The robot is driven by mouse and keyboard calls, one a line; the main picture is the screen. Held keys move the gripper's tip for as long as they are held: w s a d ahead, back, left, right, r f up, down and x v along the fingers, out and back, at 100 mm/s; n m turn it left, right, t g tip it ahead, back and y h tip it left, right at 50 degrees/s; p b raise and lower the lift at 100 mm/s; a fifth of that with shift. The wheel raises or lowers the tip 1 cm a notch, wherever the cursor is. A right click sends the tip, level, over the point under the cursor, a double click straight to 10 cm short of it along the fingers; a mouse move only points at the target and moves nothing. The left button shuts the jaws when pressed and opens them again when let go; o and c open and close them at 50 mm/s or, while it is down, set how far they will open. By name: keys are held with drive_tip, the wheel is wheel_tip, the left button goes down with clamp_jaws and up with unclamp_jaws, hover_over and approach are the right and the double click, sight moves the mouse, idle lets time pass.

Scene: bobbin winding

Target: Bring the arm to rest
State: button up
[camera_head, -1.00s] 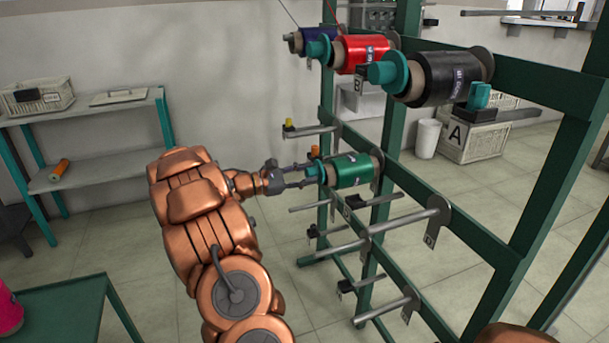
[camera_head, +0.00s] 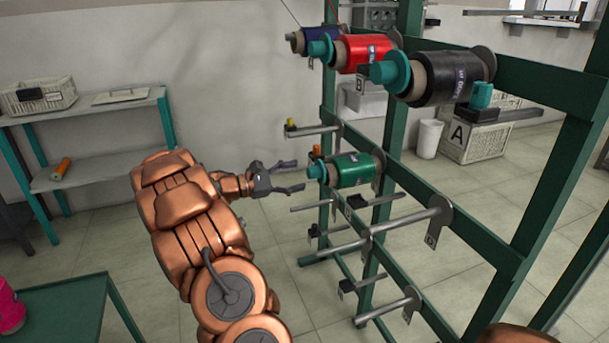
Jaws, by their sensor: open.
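My gripper (camera_head: 296,176) is open and empty. Its fingers point right, toward the green bobbin (camera_head: 352,170) on the green rack (camera_head: 455,225). The green bobbin sits on a rod of the rack's middle row. My copper arm (camera_head: 195,220) reaches up from the bottom of the picture, bent at the elbow, left of the rack.
Above are a red bobbin (camera_head: 362,54), a black bobbin (camera_head: 447,77) and a dark blue bobbin (camera_head: 318,41). Bare rods (camera_head: 385,234) stick out left below. A shelf (camera_head: 95,176) holds a basket (camera_head: 38,97) and an orange spool (camera_head: 60,169). Floor between shelf and rack is free.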

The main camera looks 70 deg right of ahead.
drive_tip(key=v, duration=0.8)
drive_tip(key=s+a+f+m+t+y, duration=0.1)
drive_tip(key=s+a+f+t+y, duration=0.25)
drive_tip(key=a, duration=1.35)
drive_tip(key=s+a+f+m+t+y, duration=0.1)
drive_tip(key=s+a+t+y, duration=0.35)
drive_tip(key=a, duration=1.15)
drive_tip(key=s+a+f+t+y, duration=0.2)
drive_tip(key=s+a+y, duration=0.35)
drive_tip(key=a, duration=1.15)
wheel_tip(320, 180, up, 18)
drive_tip(key=t+h+p, duration=0.1)
drive_tip(key=p, duration=1.5)
drive_tip(key=shift+t+p, duration=0.3)
drive_tip(key=shift+p, duration=0.1)
drive_tip(key=shift+s+d+f+h, duration=0.1)
drive_tip(key=shift+s+h, duration=0.05)
drive_tip(key=shift+h, duration=0.1)
